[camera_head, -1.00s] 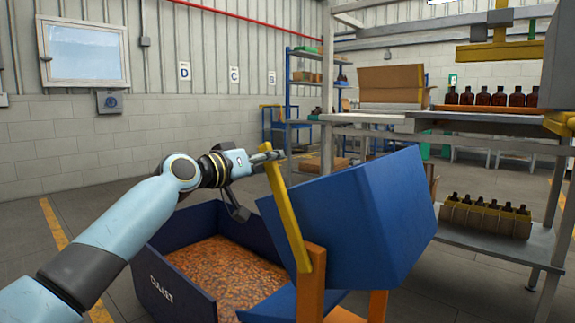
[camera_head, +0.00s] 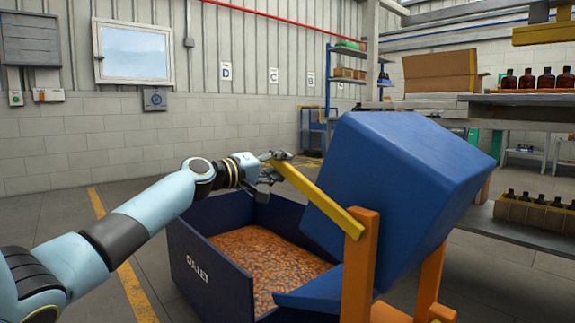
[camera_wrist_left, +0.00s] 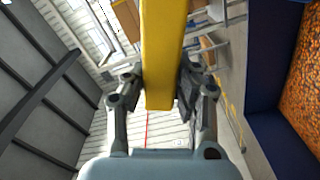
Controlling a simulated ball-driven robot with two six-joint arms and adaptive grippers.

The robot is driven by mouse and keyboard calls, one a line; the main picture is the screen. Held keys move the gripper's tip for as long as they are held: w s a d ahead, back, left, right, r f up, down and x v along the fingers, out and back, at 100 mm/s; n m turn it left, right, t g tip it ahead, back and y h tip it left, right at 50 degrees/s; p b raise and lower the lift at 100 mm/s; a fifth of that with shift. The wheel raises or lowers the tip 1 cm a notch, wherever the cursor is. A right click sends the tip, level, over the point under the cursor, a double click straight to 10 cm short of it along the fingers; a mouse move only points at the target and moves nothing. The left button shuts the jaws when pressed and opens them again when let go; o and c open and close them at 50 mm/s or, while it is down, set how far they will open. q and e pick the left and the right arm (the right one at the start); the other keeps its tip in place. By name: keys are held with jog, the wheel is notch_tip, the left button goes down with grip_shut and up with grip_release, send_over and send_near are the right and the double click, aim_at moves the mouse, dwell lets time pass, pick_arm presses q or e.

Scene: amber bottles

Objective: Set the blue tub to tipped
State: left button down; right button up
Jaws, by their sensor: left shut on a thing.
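The blue tub (camera_head: 400,180) hangs in an orange stand (camera_head: 362,265) and is tilted toward the left, over the cullet bin. A yellow lever (camera_head: 318,198) runs from the stand up and left. My left gripper (camera_head: 275,165) is shut on the free end of this lever. In the left wrist view the yellow lever (camera_wrist_left: 164,50) sits between the two fingers (camera_wrist_left: 156,90). The inside of the tub is hidden from me. My right gripper is not in view.
The dark blue cullet bin (camera_head: 215,275), full of orange-brown shards (camera_head: 265,262), stands below and left of the tub. A shelf rack with amber bottles (camera_head: 527,78) and a crate of bottles (camera_head: 535,213) stands at the right. Floor at the left is clear.

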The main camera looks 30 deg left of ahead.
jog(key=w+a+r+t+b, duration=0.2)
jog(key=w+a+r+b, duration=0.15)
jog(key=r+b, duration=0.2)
pick_arm(q)
notch_tip(320, 180, down, 14)
jog(key=a+n+b, duration=0.1)
jog(key=n, duration=0.5)
jog(key=shift+w+a+r+b, duration=0.2)
jog(key=shift+b, duration=0.2)
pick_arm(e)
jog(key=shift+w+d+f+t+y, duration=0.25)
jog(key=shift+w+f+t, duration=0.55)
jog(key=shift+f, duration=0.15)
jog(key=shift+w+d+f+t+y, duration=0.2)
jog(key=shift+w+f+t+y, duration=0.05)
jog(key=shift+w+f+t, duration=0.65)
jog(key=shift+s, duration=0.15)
pick_arm(q)
jog(key=c, duration=1)
grip_release()
jog(key=shift+r, duration=0.15)
jog(key=shift+o, duration=0.2)
jog(key=v, duration=1.2)
